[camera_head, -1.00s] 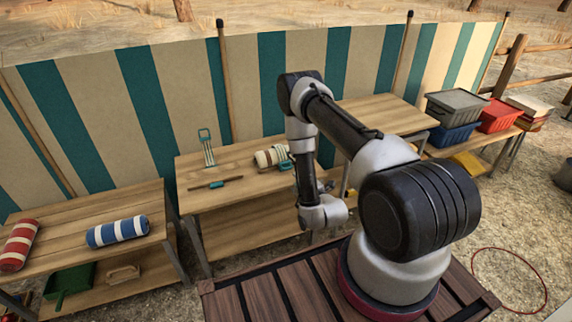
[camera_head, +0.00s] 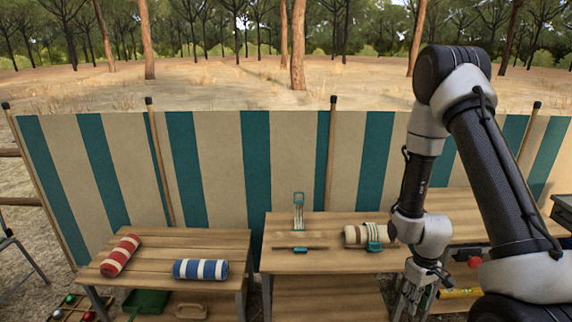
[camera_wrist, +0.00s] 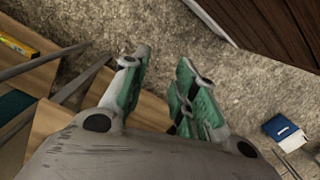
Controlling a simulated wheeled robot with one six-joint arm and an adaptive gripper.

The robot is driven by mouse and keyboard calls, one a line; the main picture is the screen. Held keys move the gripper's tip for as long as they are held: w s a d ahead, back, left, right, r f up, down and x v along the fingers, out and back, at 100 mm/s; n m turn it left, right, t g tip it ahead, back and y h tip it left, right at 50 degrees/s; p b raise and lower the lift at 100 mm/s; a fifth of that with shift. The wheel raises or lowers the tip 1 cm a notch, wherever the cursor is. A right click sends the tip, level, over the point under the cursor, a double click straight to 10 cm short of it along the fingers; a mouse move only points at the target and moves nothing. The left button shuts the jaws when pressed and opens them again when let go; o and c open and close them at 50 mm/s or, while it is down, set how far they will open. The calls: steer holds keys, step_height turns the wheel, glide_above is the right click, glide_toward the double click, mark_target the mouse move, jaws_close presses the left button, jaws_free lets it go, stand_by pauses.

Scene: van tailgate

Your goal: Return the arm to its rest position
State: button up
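My arm stands at the right of the head view, its elbow raised and its forearm hanging down. My gripper (camera_head: 418,290) points down in front of the middle table (camera_head: 340,262), at its right part. The lower fingertips are small in the head view.
A cream striped roll (camera_head: 354,237) with a teal strap lies left of my forearm. A red-striped roll (camera_head: 121,256) and a blue-striped roll (camera_head: 201,269) lie on the left table (camera_head: 160,246). A striped windbreak (camera_head: 290,160) stands behind. A blue-and-white box (camera_wrist: 284,132) lies on the gravel.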

steer(key=s+r+m+t, duration=0.1)
steer(key=s+r, duration=0.4)
steer(key=r, duration=0.9)
steer(key=s+r+m+t, duration=0.1)
steer(key=s+r, duration=0.3)
steer(key=r, duration=1)
steer(key=s+r+m+t, duration=0.2)
steer(key=s+r, duration=0.3)
steer(key=r, duration=0.9)
steer(key=shift+s+a+r+t, duration=0.2)
steer(key=shift+s+a+t, duration=0.15)
steer(key=shift+t, duration=0.35)
